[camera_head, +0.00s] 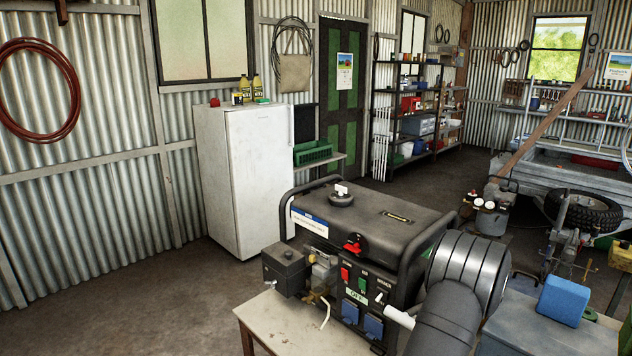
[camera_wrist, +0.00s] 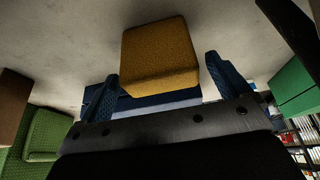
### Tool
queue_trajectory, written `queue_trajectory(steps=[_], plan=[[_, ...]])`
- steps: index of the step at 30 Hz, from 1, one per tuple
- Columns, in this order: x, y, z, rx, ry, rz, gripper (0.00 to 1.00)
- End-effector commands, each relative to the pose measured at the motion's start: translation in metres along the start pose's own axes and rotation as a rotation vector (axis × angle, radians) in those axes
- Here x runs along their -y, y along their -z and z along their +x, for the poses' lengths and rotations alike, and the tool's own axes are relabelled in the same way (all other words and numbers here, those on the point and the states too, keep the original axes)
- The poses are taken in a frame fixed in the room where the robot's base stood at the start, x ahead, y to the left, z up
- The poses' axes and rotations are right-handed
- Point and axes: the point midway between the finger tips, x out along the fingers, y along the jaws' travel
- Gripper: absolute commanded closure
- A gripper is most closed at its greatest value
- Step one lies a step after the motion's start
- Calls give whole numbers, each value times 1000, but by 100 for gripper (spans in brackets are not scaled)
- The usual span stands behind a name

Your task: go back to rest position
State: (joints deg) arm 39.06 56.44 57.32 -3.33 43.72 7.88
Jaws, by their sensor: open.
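In the wrist view my gripper (camera_wrist: 161,72) is open, its two blue fingers wide apart. A yellow block (camera_wrist: 160,52) shows between and beyond the fingertips, with a gap on each side; I cannot tell its distance. A dark blue thing (camera_wrist: 150,102) shows behind the fingers, partly hidden by the gripper body. In the head view my arm's dark rounded links (camera_head: 455,290) stand at the lower right; the gripper's fingers cannot be made out there.
A generator (camera_head: 375,230) stands on a pale table (camera_head: 285,328) close to my arm. A blue block (camera_head: 563,300) lies at the lower right. In the wrist view, green things are at the left (camera_wrist: 45,135) and right (camera_wrist: 295,90). Open floor (camera_head: 150,300) lies at the left.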

Motion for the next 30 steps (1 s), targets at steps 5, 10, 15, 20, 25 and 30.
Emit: queue_trajectory(steps=[5,10,15,20,25,30], plan=[[0,0,-34,0,0,0,6],[0,0,-66,-1,0,0,6],[0,-2,-86,6,0,0,6],[0,-2,-50,7,0,0,6],[0,-2,-18,6,0,0,6],[0,-2,13,6,-1,0,6]])
